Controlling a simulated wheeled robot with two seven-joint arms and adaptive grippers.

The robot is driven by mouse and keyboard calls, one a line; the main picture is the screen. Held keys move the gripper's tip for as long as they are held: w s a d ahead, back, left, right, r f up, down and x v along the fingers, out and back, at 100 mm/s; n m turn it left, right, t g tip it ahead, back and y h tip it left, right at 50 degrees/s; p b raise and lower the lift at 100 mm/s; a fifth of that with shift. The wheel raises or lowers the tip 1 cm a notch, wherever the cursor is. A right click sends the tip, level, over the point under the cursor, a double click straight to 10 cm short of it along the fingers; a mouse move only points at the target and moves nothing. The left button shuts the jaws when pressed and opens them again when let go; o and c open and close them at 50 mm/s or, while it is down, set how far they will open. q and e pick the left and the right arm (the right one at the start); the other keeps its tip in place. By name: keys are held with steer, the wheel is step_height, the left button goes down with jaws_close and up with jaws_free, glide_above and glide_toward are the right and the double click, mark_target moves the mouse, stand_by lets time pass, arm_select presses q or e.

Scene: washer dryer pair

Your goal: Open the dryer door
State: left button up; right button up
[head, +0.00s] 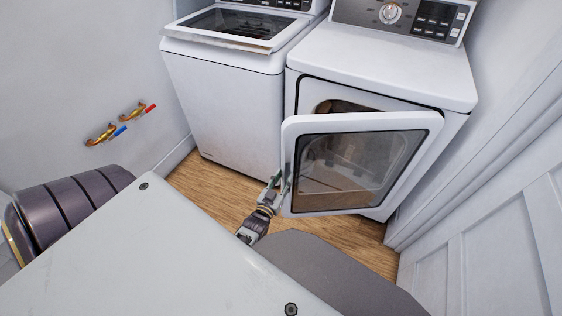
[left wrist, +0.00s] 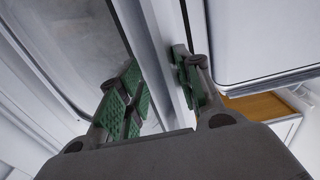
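The white dryer (head: 390,70) stands at the right of the pair in the head view. Its door (head: 365,122), a white frame around a dark window, is swung partly open toward me, with part of the drum opening showing behind it. My left gripper (head: 277,182) is at the door's left, free edge, low down. In the left wrist view, the green-padded fingers of my left gripper (left wrist: 160,82) are spread apart, one on each side of the door's white edge (left wrist: 160,40). Whether both pads press on it is not clear. My right gripper is not in view.
A white top-loading washer (head: 225,95) stands left of the dryer. Pipe valves (head: 120,123) stick out of the left wall. A white panelled surface (head: 490,210) closes in the right side. Some wooden floor (head: 210,188) is clear in front of the machines.

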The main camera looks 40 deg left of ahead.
mark_target(286, 159)
arm_select(q)
steer(key=shift+w+d+r, duration=0.1)
steer(key=shift+d+r, duration=0.1)
steer(key=shift+d, duration=0.1)
steer(key=shift+a+r, duration=0.15)
steer(key=shift+r, duration=4.55)
steer(key=shift+a+r, duration=0.1)
steer(key=shift+r, duration=0.05)
steer(key=shift+c, duration=0.4)
